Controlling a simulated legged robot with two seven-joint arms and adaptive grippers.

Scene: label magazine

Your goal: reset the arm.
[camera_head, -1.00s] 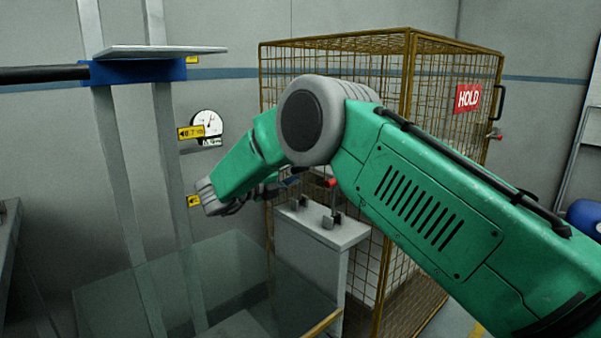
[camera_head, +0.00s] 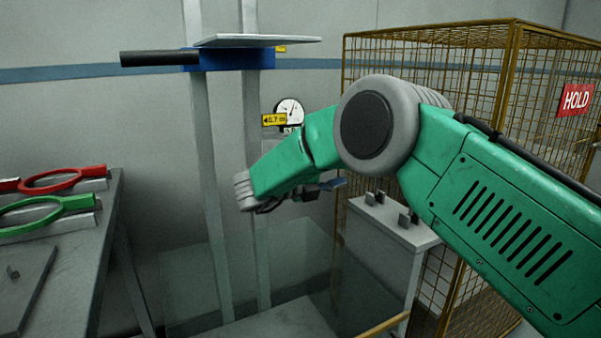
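My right arm, green with a grey elbow joint (camera_head: 372,122), comes in from the right and reaches across the middle of the view. Its forearm (camera_head: 284,166) points down and left. The dark parts of my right gripper (camera_head: 304,193) show small under the forearm, left of the grey pedestal. The forearm and wrist hide much of the gripper, so its opening cannot be made out. My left arm and gripper are out of view.
A wire cage (camera_head: 440,40) with a red HOLD sign (camera_head: 577,98) stands behind my arm, beside a grey pedestal (camera_head: 398,226). A raised plate (camera_head: 258,41) sits on posts. A bench (camera_head: 82,246) at left bears red (camera_head: 62,180) and green (camera_head: 45,211) ring-shaped tools.

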